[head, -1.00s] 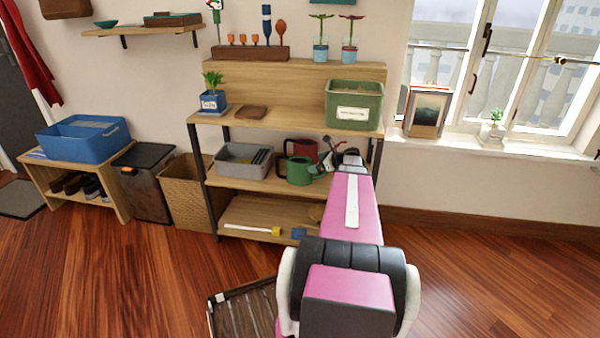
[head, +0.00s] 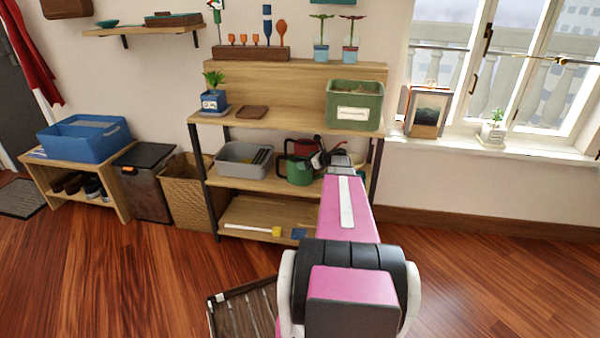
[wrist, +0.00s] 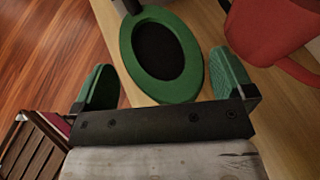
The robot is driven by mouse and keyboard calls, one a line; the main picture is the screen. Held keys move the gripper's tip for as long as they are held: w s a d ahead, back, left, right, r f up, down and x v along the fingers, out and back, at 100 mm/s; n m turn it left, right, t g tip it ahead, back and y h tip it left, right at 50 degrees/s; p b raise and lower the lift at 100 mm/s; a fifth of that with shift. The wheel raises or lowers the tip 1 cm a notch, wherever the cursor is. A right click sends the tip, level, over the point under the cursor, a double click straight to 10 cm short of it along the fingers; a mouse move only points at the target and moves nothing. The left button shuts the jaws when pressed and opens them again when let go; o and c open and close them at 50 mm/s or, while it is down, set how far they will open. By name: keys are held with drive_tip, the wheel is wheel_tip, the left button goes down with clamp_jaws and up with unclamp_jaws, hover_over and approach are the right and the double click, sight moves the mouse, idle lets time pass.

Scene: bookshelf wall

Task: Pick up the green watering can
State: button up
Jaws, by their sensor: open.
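The green watering can (head: 299,173) stands on the middle shelf in the head view, with its right side partly hidden by my arm. In the wrist view I see the green can (wrist: 190,85) from above, with its oval rim and dark opening. My gripper (wrist: 164,77) is open, with one green-padded finger to the left of the can and one to its right. The near part of the can lies toward the space between the fingers. I cannot tell whether either finger touches it. The fingers are hard to make out in the head view.
A red can (head: 304,147) stands close behind the green one; it is at upper right in the wrist view (wrist: 265,35). A grey bin (head: 238,170) is to the left on the same shelf. The upper shelf board (head: 285,120) and its green box (head: 354,104) are above.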

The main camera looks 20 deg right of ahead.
drive_tip(key=shift+x, duration=1.05)
drive_tip(key=c, duration=1.6)
drive_tip(key=shift+r, duration=0.1)
